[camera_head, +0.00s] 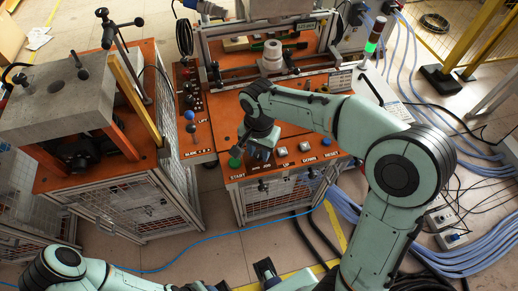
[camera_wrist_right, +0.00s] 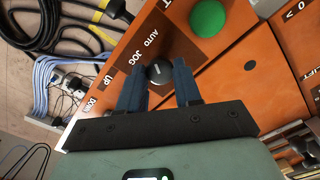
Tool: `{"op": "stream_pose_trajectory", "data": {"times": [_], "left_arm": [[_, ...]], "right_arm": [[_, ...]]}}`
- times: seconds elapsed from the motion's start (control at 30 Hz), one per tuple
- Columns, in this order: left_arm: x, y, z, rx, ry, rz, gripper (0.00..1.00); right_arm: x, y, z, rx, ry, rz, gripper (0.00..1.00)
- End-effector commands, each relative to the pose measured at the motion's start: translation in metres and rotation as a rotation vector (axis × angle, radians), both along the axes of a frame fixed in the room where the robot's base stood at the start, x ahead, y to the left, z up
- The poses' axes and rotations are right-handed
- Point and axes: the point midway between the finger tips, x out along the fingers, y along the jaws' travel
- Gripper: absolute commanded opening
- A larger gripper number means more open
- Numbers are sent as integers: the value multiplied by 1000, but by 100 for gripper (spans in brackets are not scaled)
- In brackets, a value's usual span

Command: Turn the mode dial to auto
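The mode dial (camera_wrist_right: 159,72) is a round black knob on a brown plate, with the words AUTO and JOG printed beside it in the right wrist view. Which way the dial points is not clear. In the head view my right gripper (camera_head: 261,148) reaches down to the front of the orange control panel (camera_head: 232,110) and hides the dial. My left arm runs along the bottom edge; its gripper's opening cannot be made out.
The green START button (camera_wrist_right: 208,18) is close beside the dial; it also shows in the head view (camera_head: 234,162). The UP, DOWN and RESET controls (camera_head: 305,146) line the panel to the right. A stone-topped orange cart (camera_head: 60,95) stands at the left. Cables cover the right floor.

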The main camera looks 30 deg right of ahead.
Motion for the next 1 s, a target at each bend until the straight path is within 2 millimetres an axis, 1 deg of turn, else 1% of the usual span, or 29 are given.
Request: {"op": "stream_pose_trajectory", "data": {"times": [0.03,0.07,0.1,0.37,0.47,0.57,0.67,0.8,0.9,1.0], "left_arm": [[0,0,0,0,0,0,43],[0,0,0,0,0,0,43],[0,0,0,0,0,0,43],[0,0,0,0,0,0,43],[0,0,1,0,0,0,43],[1,0,3,0,-1,-1,43],[3,0,7,0,-3,0,43],[5,0,13,0,-7,0,43],[7,0,17,0,-9,0,43],[9,0,21,0,-10,0,43]], "right_arm": [[1,0,1,1,-3,-2,46],[1,0,1,1,-3,-2,56],[0,0,1,0,-2,-1,59],[0,0,1,0,-1,0,59],[1,0,6,1,-3,0,59],[1,0,20,1,-5,0,59],[1,0,41,2,-6,0,59],[2,0,75,2,-7,0,59],[1,0,97,2,-7,-1,59],[1,0,114,1,-5,-1,59]]}}
